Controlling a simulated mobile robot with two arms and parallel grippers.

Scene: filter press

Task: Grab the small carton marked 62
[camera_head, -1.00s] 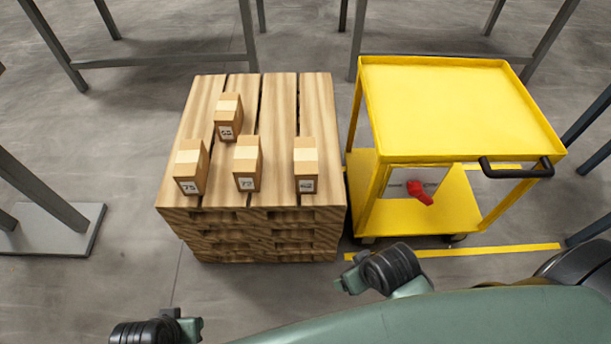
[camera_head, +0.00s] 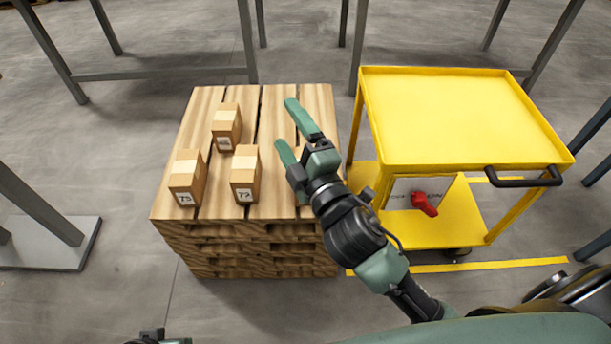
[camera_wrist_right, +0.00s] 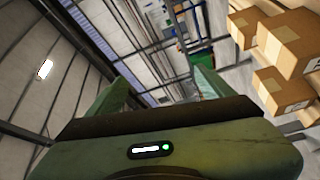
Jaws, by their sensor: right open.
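My right gripper (camera_head: 287,124) is open and empty over the right part of the wooden pallet stack (camera_head: 230,240), its fingers pointing up and left. In the earlier head view a small carton stands at the front right of the pallet, its number hard to read; now my right gripper and wrist cover that spot. Three other small cartons are in view: one marked 75 (camera_head: 186,176), one that looks like 72 or 77 (camera_head: 245,172), and one at the back (camera_head: 226,124) with an unclear label. In the right wrist view the open fingers (camera_wrist_right: 160,80) have nothing between them.
Several cartons (camera_wrist_right: 290,45) show at the right of the wrist view. Grey metal legs surround the area.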

